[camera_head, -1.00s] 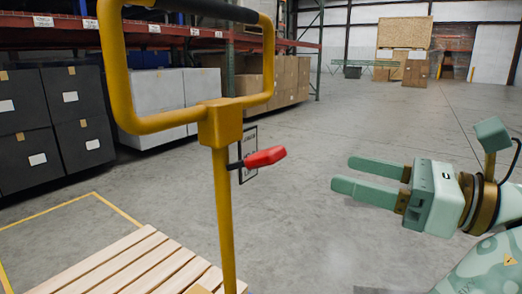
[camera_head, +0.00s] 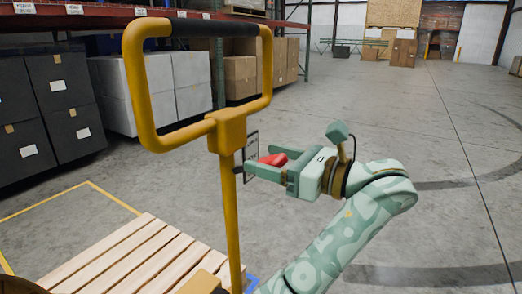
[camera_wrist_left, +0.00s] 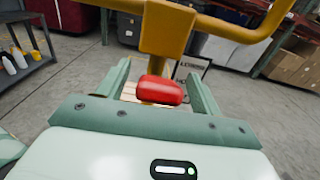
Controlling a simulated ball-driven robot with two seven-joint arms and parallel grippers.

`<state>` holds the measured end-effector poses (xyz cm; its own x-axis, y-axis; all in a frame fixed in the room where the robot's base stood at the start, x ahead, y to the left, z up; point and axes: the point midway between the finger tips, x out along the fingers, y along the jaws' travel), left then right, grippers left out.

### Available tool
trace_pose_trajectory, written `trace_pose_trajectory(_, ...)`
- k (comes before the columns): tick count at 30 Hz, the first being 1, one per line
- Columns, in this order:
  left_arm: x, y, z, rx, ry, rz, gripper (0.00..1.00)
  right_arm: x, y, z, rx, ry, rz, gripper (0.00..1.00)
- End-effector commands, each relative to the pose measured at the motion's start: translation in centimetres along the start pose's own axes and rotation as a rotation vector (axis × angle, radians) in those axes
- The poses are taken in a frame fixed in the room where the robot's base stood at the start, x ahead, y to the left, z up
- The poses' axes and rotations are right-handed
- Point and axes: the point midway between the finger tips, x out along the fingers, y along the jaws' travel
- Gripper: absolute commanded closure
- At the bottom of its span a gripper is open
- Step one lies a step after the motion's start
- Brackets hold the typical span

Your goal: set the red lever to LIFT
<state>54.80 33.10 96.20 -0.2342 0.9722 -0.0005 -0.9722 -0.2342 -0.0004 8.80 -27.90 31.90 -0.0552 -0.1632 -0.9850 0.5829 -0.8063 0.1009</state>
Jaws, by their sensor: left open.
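The red lever (camera_head: 273,159) sticks out from the yellow post (camera_head: 232,205), below the handle loop (camera_head: 140,75). My left gripper (camera_head: 257,161) is beside the post with its two fingers open around the lever. In the left wrist view the red lever (camera_wrist_left: 160,92) lies between the open fingers, with a gap on each side. The fingers reach towards the yellow post block (camera_wrist_left: 166,28). A small framed label (camera_head: 250,150) hangs behind the lever, partly covered by my gripper; its words are too small to read surely. My right gripper is not in view.
A slatted wooden pallet (camera_head: 135,255) lies at the post's foot. Dark totes (camera_head: 60,105), grey boxes (camera_head: 160,90) and cardboard boxes (camera_head: 240,75) stand under the rack. A grey cart with bottles (camera_wrist_left: 22,65) shows in the left wrist view. The floor to the right is open.

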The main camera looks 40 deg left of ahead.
Motion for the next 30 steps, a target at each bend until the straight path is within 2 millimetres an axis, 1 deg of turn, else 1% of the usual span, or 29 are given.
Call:
trace_pose_trajectory(1, 0.60, 0.04, 0.13, -0.001, -0.002, 0.001, 0.35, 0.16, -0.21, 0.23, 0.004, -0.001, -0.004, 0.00)
trace_pose_trajectory(4, 1.26, 0.03, 0.07, -0.001, -0.001, 0.000, 0.35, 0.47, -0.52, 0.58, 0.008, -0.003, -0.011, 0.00)
trace_pose_trajectory(13, 1.49, -0.01, -0.06, 0.001, 0.000, -0.001, 0.35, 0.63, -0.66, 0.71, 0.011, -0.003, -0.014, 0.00)
trace_pose_trajectory(14, 1.48, -0.01, -0.06, 0.001, 0.000, -0.001, 0.43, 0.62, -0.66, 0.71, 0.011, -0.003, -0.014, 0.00)
trace_pose_trajectory(15, 1.48, -0.01, -0.06, 0.001, 0.000, -0.001, 0.54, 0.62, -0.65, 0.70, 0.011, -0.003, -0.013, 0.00)
trace_pose_trajectory(17, 1.48, -0.02, -0.05, 0.001, 0.000, -0.001, 0.71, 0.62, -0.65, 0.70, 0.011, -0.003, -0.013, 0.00)
trace_pose_trajectory(18, 1.48, -0.02, -0.05, 0.001, 0.000, -0.001, 0.82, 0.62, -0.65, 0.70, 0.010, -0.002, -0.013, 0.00)
trace_pose_trajectory(20, 1.47, -0.02, -0.04, 0.001, 0.000, -0.001, 0.97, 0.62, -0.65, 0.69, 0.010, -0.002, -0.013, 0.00)
trace_pose_trajectory(25, 1.44, -0.02, -0.10, 0.001, -0.009, 0.000, 0.98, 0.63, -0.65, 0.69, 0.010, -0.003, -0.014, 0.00)
trace_pose_trajectory(30, 1.25, -0.05, -0.45, 0.003, -0.058, -0.001, 0.98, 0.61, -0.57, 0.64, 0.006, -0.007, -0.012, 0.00)
